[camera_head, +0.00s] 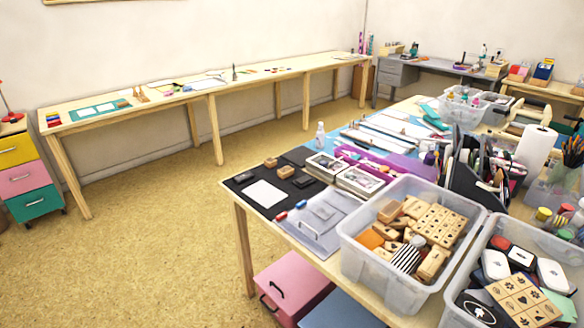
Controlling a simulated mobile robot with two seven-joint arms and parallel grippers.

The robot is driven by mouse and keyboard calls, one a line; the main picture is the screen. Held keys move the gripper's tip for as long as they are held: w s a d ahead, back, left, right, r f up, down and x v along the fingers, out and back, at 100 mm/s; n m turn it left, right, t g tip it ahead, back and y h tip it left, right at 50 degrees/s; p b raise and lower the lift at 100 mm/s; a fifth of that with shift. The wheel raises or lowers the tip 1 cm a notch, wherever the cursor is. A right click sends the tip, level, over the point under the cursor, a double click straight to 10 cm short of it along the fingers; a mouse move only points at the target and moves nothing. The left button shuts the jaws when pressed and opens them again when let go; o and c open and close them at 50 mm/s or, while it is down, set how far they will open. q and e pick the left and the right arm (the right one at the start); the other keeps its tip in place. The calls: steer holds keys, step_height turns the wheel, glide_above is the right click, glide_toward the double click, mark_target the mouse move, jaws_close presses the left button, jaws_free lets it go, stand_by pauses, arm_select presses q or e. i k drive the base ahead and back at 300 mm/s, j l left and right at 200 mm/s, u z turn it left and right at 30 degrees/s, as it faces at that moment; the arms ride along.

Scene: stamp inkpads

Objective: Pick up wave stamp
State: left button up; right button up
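Neither of my grippers is in view. Several wooden stamps (391,211) lie piled in a clear plastic bin (372,278) at the front right of the near table. Among them is a block with black and white stripes (405,258). The stamp designs are too small to read, so I cannot tell which stamp bears a wave. Some stamps in the bin are partly hidden by others.
A second clear bin (455,300) with inkpads and a stamp block stands at the right. A white paper (264,193) and dark inkpads (318,164) lie on the black mat. A white bottle (320,135) stands behind. The floor (160,240) left of the table is clear.

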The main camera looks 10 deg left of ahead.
mark_target(283, 173)
steer(key=i+j+z, duration=0.25)
steer(key=j, duration=0.35)
steer(key=i+j+z, duration=0.25)
steer(key=j, duration=0.4)
steer(key=i+j+z, duration=0.25)
steer(key=j, duration=0.45)
steer(key=i+j+z, duration=0.25)
steer(key=j, duration=0.5)
steer(key=i+j+z, duration=0.1)
steer(key=j+z, duration=0.15)
steer(key=j, duration=0.5)
steer(key=j+z, duration=0.25)
steer(key=j, duration=0.55)
